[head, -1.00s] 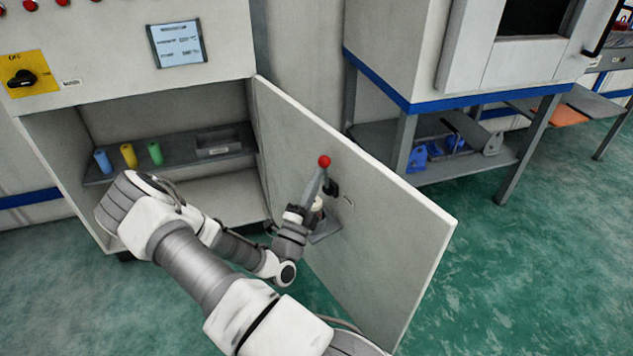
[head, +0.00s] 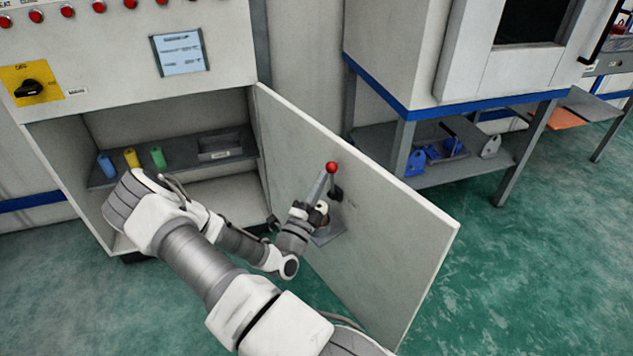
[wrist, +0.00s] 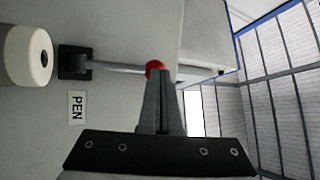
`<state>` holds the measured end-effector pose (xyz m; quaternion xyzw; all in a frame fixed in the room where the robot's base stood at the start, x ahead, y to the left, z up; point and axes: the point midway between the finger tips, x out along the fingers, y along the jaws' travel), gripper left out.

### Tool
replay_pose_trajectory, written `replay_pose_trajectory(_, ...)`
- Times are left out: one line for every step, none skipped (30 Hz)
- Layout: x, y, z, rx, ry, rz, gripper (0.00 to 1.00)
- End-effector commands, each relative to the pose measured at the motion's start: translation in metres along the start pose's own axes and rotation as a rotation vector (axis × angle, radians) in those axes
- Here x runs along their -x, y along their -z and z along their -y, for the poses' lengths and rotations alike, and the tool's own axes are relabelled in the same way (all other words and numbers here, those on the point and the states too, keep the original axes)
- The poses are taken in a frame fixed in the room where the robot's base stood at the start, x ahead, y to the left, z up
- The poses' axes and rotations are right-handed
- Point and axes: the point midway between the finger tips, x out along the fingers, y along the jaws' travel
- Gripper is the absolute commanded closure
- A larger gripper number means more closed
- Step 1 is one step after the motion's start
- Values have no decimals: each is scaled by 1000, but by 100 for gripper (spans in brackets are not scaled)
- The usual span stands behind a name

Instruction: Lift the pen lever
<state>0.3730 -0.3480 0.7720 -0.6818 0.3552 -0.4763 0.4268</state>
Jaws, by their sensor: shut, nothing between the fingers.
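The pen lever is a thin grey rod with a red ball knob (head: 331,167) on a black base (head: 336,192), mounted on the inside of the open cabinet door. In the wrist view the rod (wrist: 118,67) runs from its black base (wrist: 75,62) to the red knob (wrist: 155,68), above a PEN label (wrist: 77,105). In the head view the knob stands above the base. My gripper (head: 328,174) is shut and empty, its fingertips at the knob. In the wrist view the fingers (wrist: 161,74) partly cover the knob; whether they touch it is unclear.
The open door (head: 400,235) stands right of my arm. A white roll (wrist: 28,55) sits beside the lever base. The cabinet shelf (head: 238,151) holds blue, yellow and green cylinders. A machine on a blue-edged stand (head: 405,110) is behind the door.

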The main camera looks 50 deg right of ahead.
Motion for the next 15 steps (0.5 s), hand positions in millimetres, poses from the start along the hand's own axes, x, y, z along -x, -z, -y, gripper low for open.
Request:
replay_pose_trajectory(0, 0, 0, -1, -2, 0, 100)
replay_pose_trajectory(0, 0, -1, -1, -2, 0, 100)
replay_pose_trajectory(0, 0, -1, -1, -2, 0, 100)
replay_pose_trajectory(0, 0, -1, -1, -2, 0, 100)
replay_pose_trajectory(0, 0, -1, -1, -2, 0, 100)
replay_pose_trajectory(0, 0, -1, -1, -2, 0, 100)
replay_pose_trajectory(0, 0, -1, -1, -2, 0, 100)
replay_pose_trajectory(0, 0, -1, 0, -2, 0, 100)
replay_pose_trajectory(0, 0, -1, 0, -2, 0, 100)
replay_pose_trajectory(0, 0, -1, 0, -2, 0, 100)
replay_pose_trajectory(1, 0, -1, 0, -2, 0, 100)
replay_pose_trajectory(2, 0, -1, 0, -2, 1, 100)
replay_pose_trajectory(3, 0, -2, 0, -2, 1, 100)
replay_pose_trajectory(5, 0, -2, 0, -2, 1, 100)
replay_pose_trajectory(8, -1, -3, 1, -3, 2, 100)
